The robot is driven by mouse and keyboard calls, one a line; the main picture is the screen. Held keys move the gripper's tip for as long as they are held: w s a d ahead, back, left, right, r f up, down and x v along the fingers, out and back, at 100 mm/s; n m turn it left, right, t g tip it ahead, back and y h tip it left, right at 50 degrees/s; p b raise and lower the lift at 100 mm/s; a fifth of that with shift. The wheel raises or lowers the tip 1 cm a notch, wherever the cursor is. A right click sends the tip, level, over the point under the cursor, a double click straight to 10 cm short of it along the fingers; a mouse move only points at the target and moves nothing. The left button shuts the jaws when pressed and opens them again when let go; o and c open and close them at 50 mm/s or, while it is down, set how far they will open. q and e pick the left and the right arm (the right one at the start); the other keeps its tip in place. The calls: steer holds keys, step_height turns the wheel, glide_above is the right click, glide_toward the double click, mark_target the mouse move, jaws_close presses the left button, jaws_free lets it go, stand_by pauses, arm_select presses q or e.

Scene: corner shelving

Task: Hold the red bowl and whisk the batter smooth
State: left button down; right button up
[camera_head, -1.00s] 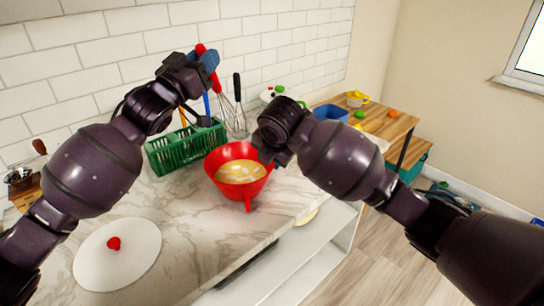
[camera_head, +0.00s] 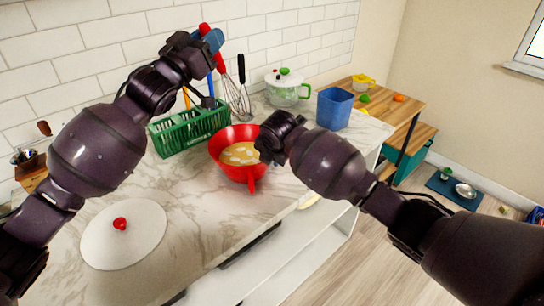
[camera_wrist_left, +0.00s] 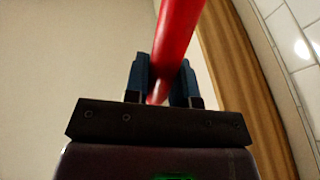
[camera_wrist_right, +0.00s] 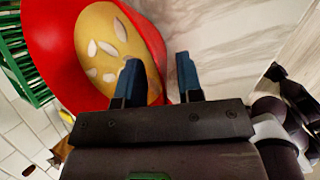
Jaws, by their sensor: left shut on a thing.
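The red bowl (camera_head: 252,182) stands on the marble counter with pale yellow batter (camera_head: 240,154) and whitish lumps in it. My left gripper (camera_head: 213,40) is shut on the red handle of a whisk (camera_head: 204,28), high behind the bowl; the red handle also shows in the left wrist view (camera_wrist_left: 178,35). The whisk's wires (camera_head: 229,92) hang behind the bowl, outside it. My right gripper (camera_head: 268,150) is at the bowl's right rim. In the right wrist view its fingers (camera_wrist_right: 160,82) are apart, one over the batter side, the other outside the rim.
A white lid (camera_head: 122,245) lies front left. A pot (camera_head: 287,92) and a blue container (camera_head: 334,110) stand at the back right.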

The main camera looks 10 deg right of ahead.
steer(key=shift+w+f, duration=0.15)
steer(key=shift+f, duration=0.15)
steer(key=shift+c, duration=0.2)
jaws_close()
steer(key=shift+c, duration=0.6)
jaws_free()
jaws_close()
stand_by(0.7)
